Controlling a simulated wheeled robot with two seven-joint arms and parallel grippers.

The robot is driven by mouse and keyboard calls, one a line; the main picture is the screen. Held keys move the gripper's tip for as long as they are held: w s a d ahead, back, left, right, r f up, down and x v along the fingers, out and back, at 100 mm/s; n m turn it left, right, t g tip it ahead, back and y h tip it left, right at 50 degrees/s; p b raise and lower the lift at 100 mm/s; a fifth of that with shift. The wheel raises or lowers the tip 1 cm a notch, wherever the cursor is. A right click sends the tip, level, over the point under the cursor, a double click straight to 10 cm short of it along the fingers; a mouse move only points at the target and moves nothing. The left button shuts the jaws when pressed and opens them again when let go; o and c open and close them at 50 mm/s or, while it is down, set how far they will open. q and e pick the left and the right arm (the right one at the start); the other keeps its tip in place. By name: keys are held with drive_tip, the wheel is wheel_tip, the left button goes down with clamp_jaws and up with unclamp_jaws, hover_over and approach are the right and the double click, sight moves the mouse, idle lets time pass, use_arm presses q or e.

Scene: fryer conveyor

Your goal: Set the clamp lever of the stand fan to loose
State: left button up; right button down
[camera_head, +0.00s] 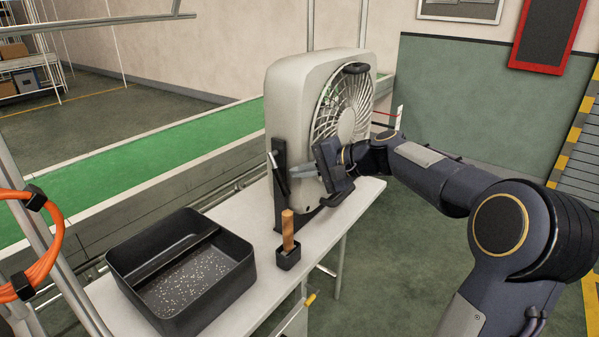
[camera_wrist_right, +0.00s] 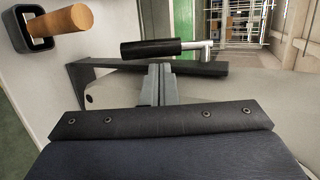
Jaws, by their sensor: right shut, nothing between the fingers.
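The stand fan (camera_head: 290,95) is a pale box fan with a round grille, standing on the white table. A black upright bracket (camera_head: 281,205) runs along its near side. The clamp lever (camera_wrist_right: 150,48) has a black grip on a silver rod and lies beside the black bracket bar in the right wrist view. In the head view the lever (camera_head: 276,165) shows small at the bracket. My right gripper (camera_head: 293,171) is shut and empty, its fingertips (camera_wrist_right: 160,70) close beside the lever grip; I cannot tell whether they touch. My left gripper is out of view.
A black tray (camera_head: 240,245) with white specks inside stands on the table (camera_head: 262,293). A wooden handle (camera_head: 288,230) stands upright in a small black holder (camera_head: 288,259) near the fan. A green conveyor (camera_head: 130,165) runs behind. An orange cable (camera_head: 50,245) hangs at left.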

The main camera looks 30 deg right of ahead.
sight(294, 181)
drive_tip(key=f+p+v, duration=0.1)
drive_tip(key=p+v, duration=0.6)
drive_tip(key=v, duration=0.2)
drive_tip(key=x, duration=0.9)
drive_tip(key=shift+w+a+f, duration=0.2)
drive_tip(key=shift+f, duration=0.15)
drive_tip(key=b, duration=0.3)
drive_tip(key=a+f+b, duration=0.1)
drive_tip(key=b, duration=0.3)
drive_tip(key=shift+w+f+t, duration=0.2)
drive_tip(key=shift+f+t, duration=0.1)
drive_tip(key=shift+t, duration=0.1)
drive_tip(key=shift+r+b, duration=0.15)
drive_tip(key=shift+b, duration=0.55)
drive_tip(key=shift+r+y, duration=0.15)
drive_tip(key=shift+y, duration=0.15)
drive_tip(key=shift+a, duration=0.1)
